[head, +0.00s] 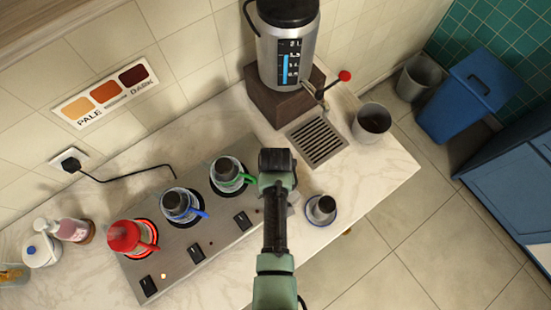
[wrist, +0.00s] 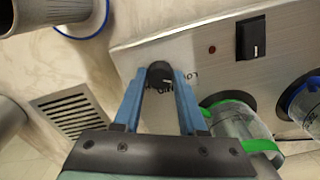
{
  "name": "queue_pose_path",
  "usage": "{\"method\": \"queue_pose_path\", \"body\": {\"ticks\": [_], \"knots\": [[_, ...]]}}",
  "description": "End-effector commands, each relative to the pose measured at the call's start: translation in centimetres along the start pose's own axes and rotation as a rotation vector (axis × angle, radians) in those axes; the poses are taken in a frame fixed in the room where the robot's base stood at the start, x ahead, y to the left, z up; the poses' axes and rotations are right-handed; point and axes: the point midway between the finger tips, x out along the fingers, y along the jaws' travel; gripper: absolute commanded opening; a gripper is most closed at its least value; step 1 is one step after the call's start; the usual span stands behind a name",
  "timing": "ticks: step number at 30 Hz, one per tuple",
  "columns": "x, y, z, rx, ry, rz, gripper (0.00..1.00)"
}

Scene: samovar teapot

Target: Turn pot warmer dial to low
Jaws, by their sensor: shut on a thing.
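The pot warmer (head: 213,240) is a long metal panel with three pots on it, and its end also shows in the wrist view (wrist: 135,45). The warmer dial (wrist: 160,73) is a small round black knob at the panel's end. My gripper (wrist: 160,78) has its two blue fingers on either side of the dial and is shut on it. Printed lettering beside the dial is partly covered, so I cannot tell the setting. In the head view my gripper (head: 277,165) is over the warmer's right end and hides the dial.
Pots with red (head: 124,237), blue (head: 178,204) and green (head: 228,173) handles stand on the warmer, the green one closest to my gripper. Black switches (wrist: 251,38) line the panel. A cup on a saucer (head: 321,210), a drain grate (head: 317,141) and a samovar (head: 287,50) are nearby.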

Motion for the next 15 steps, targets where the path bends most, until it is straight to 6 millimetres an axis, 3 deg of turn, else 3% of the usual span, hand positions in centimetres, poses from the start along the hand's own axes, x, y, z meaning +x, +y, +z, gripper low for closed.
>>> {"method": "queue_pose_path", "body": {"ticks": [5,6,11,15], "knots": [[-0.09,0.03,-0.15,-0.001,0.004,0.001,0.00],[-0.09,0.03,-0.15,-0.001,0.004,0.001,0.44],[-0.07,0.02,-0.10,0.000,0.002,0.001,0.71],[-0.04,0.01,-0.06,0.000,0.001,0.000,0.71]]}}
